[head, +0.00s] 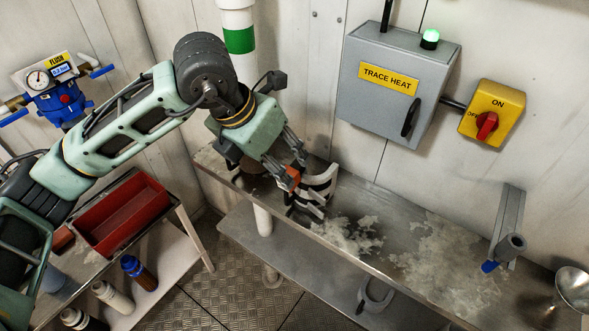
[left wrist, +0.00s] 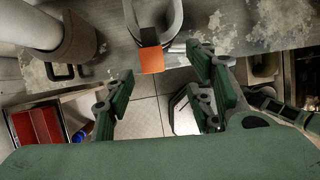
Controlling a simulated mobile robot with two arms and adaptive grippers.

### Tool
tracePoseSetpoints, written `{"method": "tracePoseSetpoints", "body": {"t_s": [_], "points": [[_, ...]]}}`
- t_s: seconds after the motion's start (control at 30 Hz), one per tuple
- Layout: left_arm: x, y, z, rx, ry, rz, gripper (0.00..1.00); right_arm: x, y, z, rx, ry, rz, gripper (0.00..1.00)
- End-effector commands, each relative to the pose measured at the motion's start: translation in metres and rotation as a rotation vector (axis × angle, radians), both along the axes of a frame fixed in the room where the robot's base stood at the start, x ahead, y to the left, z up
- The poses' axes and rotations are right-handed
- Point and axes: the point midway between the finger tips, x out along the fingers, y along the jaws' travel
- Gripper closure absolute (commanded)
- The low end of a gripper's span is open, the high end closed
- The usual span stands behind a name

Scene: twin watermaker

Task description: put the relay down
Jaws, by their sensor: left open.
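A small orange block (left wrist: 151,60), which may be the relay, shows in the left wrist view at the bench edge, beside a grey U-shaped piece (left wrist: 177,20). In the head view the orange piece (head: 293,179) is partly hidden by my left gripper (head: 297,165). The light grey curved piece (head: 325,183) shows just to its right, over the metal bench (head: 372,215). My left gripper is open; in the left wrist view its fingers (left wrist: 166,88) are wide apart with nothing clamped between them. I cannot tell whether the orange block touches a finger. My right gripper is not in view.
A grey trace heat box (head: 385,90) and a yellow switch (head: 492,114) are on the wall behind the bench. A grey post (head: 508,220) and metal bowl (head: 573,290) are at right. A red tray (head: 122,215) and several bottles stand lower left. The bench's middle is clear.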

Motion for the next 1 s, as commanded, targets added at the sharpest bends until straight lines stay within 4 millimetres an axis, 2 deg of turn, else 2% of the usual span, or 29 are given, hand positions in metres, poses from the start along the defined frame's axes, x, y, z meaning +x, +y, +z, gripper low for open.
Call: {"method": "tracePoseSetpoints", "body": {"t_s": [0.03,0.13,0.37,0.53,0.7,0.97,1.0], "points": [[0.005,0.008,0.001,0.034,-0.015,0.017,0.5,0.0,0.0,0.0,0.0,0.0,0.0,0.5],[0.009,0.014,-0.002,0.062,-0.026,0.033,0.5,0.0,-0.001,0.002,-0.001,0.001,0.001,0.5],[0.014,0.006,-0.024,0.061,-0.023,0.03,0.5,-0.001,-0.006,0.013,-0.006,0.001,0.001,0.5],[0.016,-0.006,-0.045,0.061,-0.02,0.029,0.5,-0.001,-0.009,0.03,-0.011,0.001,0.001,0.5],[0.023,-0.011,-0.065,0.058,-0.025,0.029,0.5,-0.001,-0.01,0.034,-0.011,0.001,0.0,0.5],[0.024,-0.012,-0.069,0.058,-0.026,0.028,0.5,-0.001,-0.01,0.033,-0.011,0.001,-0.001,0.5],[0.024,-0.012,-0.069,0.058,-0.026,0.028,0.53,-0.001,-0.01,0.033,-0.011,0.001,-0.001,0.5]]}}
